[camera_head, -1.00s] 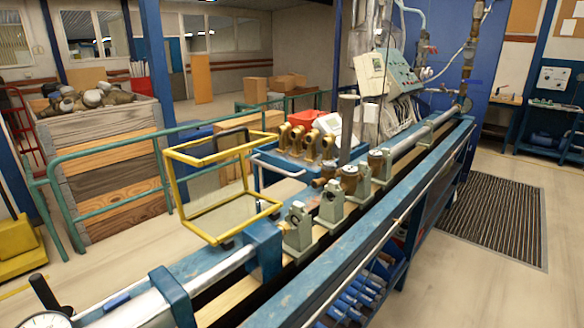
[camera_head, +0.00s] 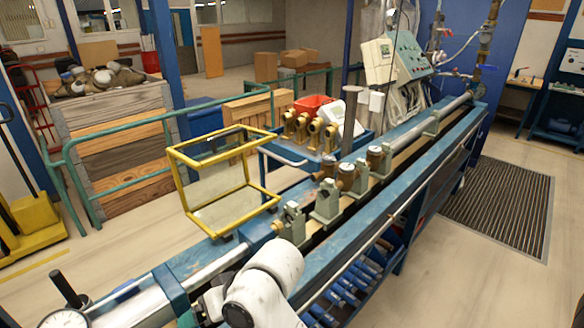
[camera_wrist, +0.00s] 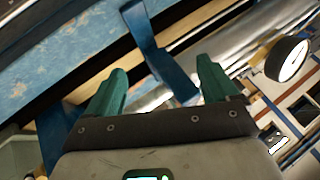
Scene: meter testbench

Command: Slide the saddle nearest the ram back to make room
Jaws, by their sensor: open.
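The saddle nearest the ram (camera_head: 292,225) is a grey-green block on the bench rails, just right of the yellow-framed guard. The ram (camera_head: 222,262) is a bright metal cylinder at the bench's lower-left end. Further saddles (camera_head: 326,204) stand up the rail, and brass meters (camera_head: 347,176) sit among them. In the wrist view, my gripper (camera_wrist: 160,82) has its two green fingers wide apart with nothing held. It is over the ram end, by a blue clamp band (camera_wrist: 160,55). My white wrist shows low in the head view, apart from the saddle; it partly hides the bench.
The yellow-framed clear guard (camera_head: 222,185) stands over the bench's left side. A dial gauge (camera_head: 66,319) is at the ram end; it also shows in the wrist view (camera_wrist: 288,58). A blue tray with brass meters (camera_head: 302,126) lies behind.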

